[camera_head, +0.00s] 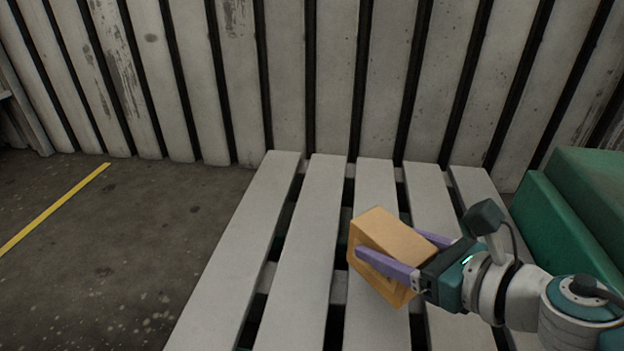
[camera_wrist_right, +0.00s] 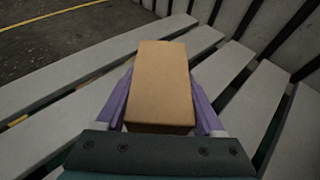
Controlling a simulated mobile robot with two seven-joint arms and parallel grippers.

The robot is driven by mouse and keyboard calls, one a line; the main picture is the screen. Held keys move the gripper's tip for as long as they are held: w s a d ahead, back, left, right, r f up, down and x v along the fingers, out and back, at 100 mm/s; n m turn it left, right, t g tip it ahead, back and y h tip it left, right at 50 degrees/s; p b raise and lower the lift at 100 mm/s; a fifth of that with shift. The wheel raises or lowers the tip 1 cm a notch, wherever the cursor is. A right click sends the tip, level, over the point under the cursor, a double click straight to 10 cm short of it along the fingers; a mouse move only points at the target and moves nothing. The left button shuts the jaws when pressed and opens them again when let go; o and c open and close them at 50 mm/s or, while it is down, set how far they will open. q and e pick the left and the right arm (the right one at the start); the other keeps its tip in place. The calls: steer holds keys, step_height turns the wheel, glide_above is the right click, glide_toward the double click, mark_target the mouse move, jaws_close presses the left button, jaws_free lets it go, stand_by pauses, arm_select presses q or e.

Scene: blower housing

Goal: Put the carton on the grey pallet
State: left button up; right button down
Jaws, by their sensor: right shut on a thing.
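The carton (camera_head: 397,236) is a plain orange-brown box, tilted in the head view. My right gripper (camera_head: 400,252) is shut on the carton, with a purple finger along each side of it. In the right wrist view the carton (camera_wrist_right: 161,84) sits between the two purple fingers. The grey pallet (camera_head: 312,205) has several long slats with dark gaps and lies under and around the carton. I cannot tell whether the carton touches the slats or hangs just above them. The pallet slats also show in the right wrist view (camera_wrist_right: 60,85). My left gripper is not in view.
A green container (camera_head: 570,225) stands to the right of the pallet, close to my right arm. A slatted, worn wall (camera_head: 335,80) rises behind the pallet. Bare dark floor (camera_head: 120,240) with a yellow line (camera_head: 55,208) lies at the left.

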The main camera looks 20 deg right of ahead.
step_height(320, 180, down, 6)
steer(key=b, duration=0.4)
steer(key=shift+f+b, duration=0.25)
steer(key=shift+b, duration=0.15)
steer(key=shift+r, duration=0.15)
jaws_free()
